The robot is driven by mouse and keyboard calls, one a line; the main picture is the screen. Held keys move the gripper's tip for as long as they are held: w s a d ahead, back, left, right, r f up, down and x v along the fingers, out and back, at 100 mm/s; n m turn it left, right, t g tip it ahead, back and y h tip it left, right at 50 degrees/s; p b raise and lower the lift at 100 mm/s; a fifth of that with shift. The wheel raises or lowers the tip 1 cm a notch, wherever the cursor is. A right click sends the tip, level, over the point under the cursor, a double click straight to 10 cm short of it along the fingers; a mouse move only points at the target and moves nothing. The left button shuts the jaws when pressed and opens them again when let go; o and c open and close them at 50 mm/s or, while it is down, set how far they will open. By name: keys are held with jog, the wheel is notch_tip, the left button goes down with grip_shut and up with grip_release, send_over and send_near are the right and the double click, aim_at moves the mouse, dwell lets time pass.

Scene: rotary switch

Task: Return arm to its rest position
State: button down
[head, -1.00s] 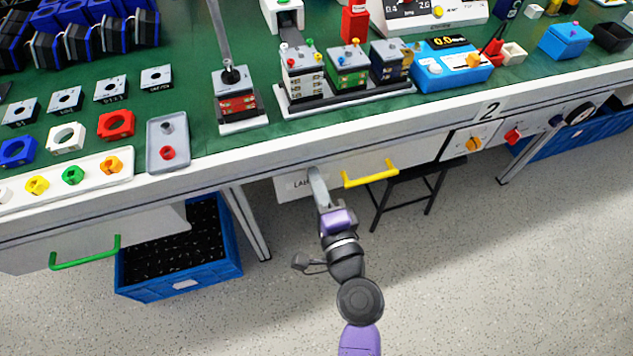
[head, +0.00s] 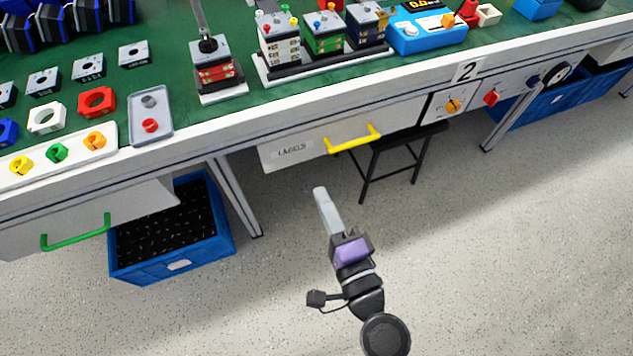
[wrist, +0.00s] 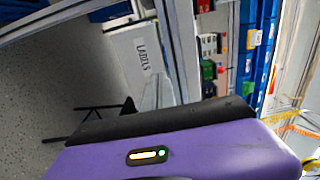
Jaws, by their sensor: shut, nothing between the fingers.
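My gripper (head: 321,192) is shut and empty, at the end of my purple and black arm. In the head view it is over the open floor in front of the workbench (head: 300,109). It sits below the labels drawer (head: 292,150) and its yellow handle (head: 353,139), with a visible gap between. In the wrist view the purple wrist housing fills the lower part, and the labels drawer (wrist: 141,52) shows beyond it.
A black stool (head: 408,140) stands under the bench. A blue crate (head: 190,258) is on the floor at left, near a green-handled drawer (head: 77,232). The floor around my gripper is clear.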

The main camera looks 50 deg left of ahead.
jog(key=shift+s+d, duration=0.15)
jog(key=shift+d, duration=0.15)
jog(key=w+d+n+t+h, duration=0.2)
jog(key=d+t+h, duration=0.6)
jog(key=d, duration=1.3)
jog(key=s+d+r+n+h, duration=0.35)
jog(key=s+d+h, duration=0.55)
jog(key=s+d, duration=0.95)
notch_tip(320, 180, up, 18)
jog(key=m+p, duration=0.1)
jog(key=p, duration=1.6)
